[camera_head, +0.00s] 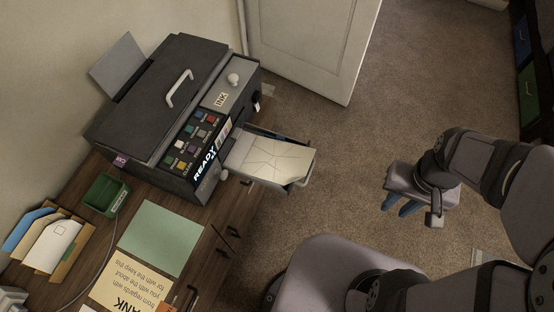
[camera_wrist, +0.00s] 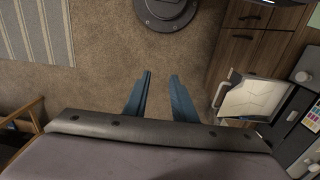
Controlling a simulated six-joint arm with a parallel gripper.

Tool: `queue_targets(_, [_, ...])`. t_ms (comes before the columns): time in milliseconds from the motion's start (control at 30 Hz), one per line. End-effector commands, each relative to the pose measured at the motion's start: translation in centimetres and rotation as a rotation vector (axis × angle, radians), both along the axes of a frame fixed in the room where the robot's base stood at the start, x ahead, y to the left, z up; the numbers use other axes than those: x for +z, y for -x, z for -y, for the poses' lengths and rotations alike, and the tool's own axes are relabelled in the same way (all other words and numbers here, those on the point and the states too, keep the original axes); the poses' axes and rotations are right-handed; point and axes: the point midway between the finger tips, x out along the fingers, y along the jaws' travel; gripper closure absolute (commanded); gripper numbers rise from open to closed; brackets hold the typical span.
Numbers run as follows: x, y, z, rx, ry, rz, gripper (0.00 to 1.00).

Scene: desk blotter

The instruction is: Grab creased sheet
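The creased sheet (camera_head: 270,159) is white with crease lines. It lies in the output tray (camera_head: 301,183) that sticks out of the front of the printer (camera_head: 155,110). It also shows in the wrist view, at the right (camera_wrist: 252,97). My gripper (camera_head: 408,207) hangs over the carpet, to the right of the tray and well apart from it. In the wrist view its two blue fingers (camera_wrist: 160,75) stand apart with only carpet between them, so it is open and empty.
The wooden desk (camera_head: 232,213) holds a green sheet (camera_head: 160,239), a lettered note (camera_head: 130,281), a green box (camera_head: 105,194) and envelopes (camera_head: 50,244). A white door (camera_head: 310,45) stands behind the printer. The space between gripper and tray is free.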

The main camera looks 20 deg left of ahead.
Motion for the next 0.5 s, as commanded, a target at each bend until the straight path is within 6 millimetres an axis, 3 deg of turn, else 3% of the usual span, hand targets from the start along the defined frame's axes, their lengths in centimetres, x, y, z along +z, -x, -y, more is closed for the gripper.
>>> queue_targets(267, [-0.2,0.0,-0.3,0.027,0.006,-0.013,0.76])
queue_targets(500, [-1.9,-0.3,-2.5,0.272,0.082,-0.118,0.76])
